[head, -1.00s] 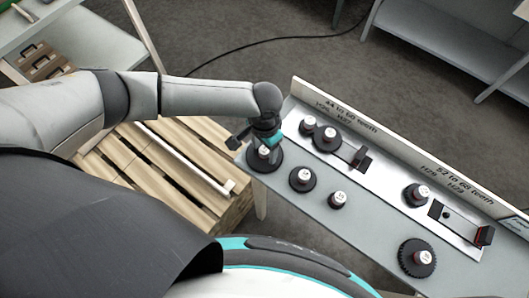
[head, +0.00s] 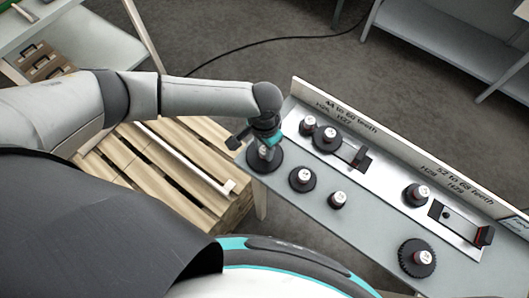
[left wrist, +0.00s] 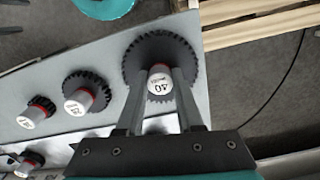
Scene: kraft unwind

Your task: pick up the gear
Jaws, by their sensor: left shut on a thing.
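The gear (head: 265,160) is a dark toothed disc with an upright grey handle, a red band and a white numbered cap. It sits at the left end of the grey bench (head: 318,222). My left gripper (head: 264,147) is over it, shut on its handle. In the left wrist view the two fingers (left wrist: 158,98) stand on either side of the handle of this gear (left wrist: 143,58), which looks like the largest in that view. The gear's underside is hidden, so I cannot tell whether it touches the bench. My right gripper is not in view.
Several other handled gears stand on the bench, such as one to the right (head: 302,179) and a large one near the right end (head: 416,258). A raised labelled board (head: 400,150) runs along the back edge. A wooden pallet (head: 170,180) lies left of the bench.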

